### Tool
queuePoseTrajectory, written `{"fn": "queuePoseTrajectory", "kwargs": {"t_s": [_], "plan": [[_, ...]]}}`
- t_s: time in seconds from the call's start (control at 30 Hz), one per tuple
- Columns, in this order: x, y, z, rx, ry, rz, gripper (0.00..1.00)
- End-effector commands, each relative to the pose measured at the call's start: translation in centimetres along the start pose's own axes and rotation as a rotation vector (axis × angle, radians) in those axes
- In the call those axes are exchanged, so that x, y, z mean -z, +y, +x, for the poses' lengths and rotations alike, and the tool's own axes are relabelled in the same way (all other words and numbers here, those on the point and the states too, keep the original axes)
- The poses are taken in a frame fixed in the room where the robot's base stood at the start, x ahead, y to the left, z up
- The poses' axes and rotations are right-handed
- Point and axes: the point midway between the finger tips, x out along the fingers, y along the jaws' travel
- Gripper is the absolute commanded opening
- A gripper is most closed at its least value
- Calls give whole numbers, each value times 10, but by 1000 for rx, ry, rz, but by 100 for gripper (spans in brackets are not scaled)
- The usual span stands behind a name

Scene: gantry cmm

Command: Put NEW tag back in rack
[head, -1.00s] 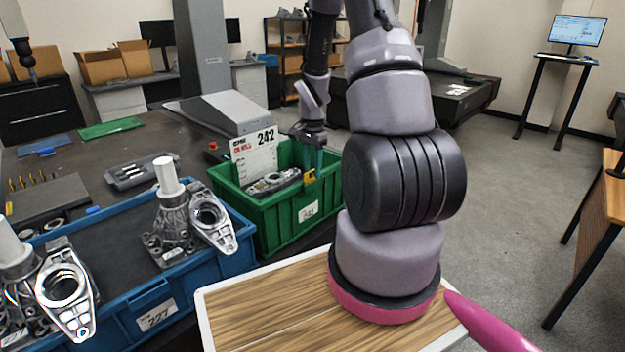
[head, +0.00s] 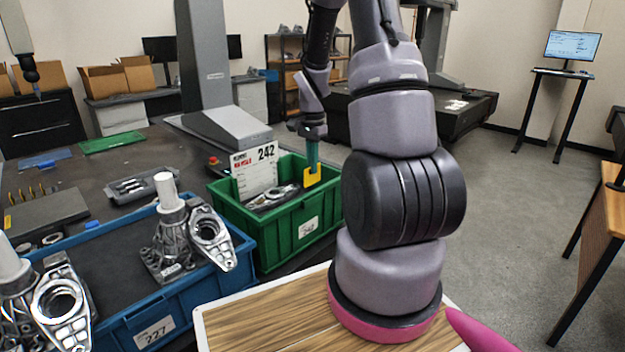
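My gripper (head: 312,166) is above the right end of the green crate (head: 290,223), its teal fingers pointing down. It appears shut on a small yellow piece, likely the NEW tag (head: 313,177). The yellow piece hangs at about the height of the crate's rim. No lettering can be read on it at this size. A white card marked 242 (head: 254,173) stands in the crate, with grey metal parts (head: 275,197) lying beside it. I cannot make out a tag rack for certain.
A blue crate (head: 150,338) marked 227 with metal castings (head: 185,240) stands left of the green crate. A dark table (head: 100,180) lies behind with small trays on it. A grey gantry column (head: 203,60) rises at its back.

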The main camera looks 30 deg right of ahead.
Motion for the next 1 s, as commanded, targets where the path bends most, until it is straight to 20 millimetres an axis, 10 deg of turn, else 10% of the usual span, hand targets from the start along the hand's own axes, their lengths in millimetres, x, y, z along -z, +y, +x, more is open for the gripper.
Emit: {"fn": "queuePoseTrajectory", "kwargs": {"t_s": [1.0], "plan": [[0, 0, -81, 0, 0, 1, 0]]}}
